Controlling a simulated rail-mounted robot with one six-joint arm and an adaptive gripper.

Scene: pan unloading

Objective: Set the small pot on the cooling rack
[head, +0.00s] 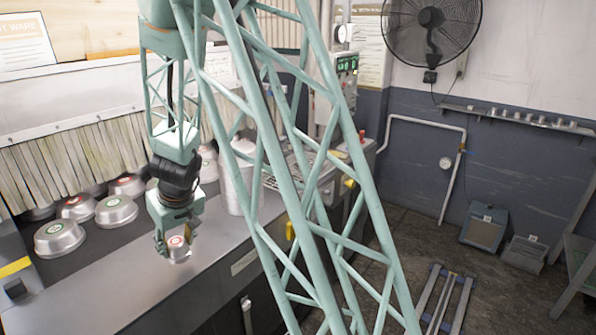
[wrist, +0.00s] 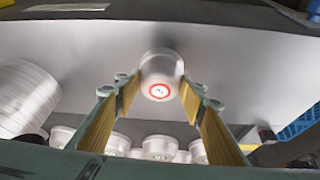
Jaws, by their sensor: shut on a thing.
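The small pot (head: 179,255) is a short silvery pot with a red-ringed white label on top. My gripper (head: 175,240) is shut on it, above or at the grey bench top; the gap cannot be told. In the wrist view the small pot (wrist: 161,66) sits between the two tan finger pads of my gripper (wrist: 160,92), its label facing the camera. I cannot pick out the cooling rack for certain in either view. A low slatted frame (head: 436,297) stands on the floor at right, partly cut off.
Several larger lidded pots (head: 60,240) stand left of my gripper. The front bench top (head: 105,290) is clear. A blue lattice (wrist: 300,125) shows at the wrist view's right edge.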

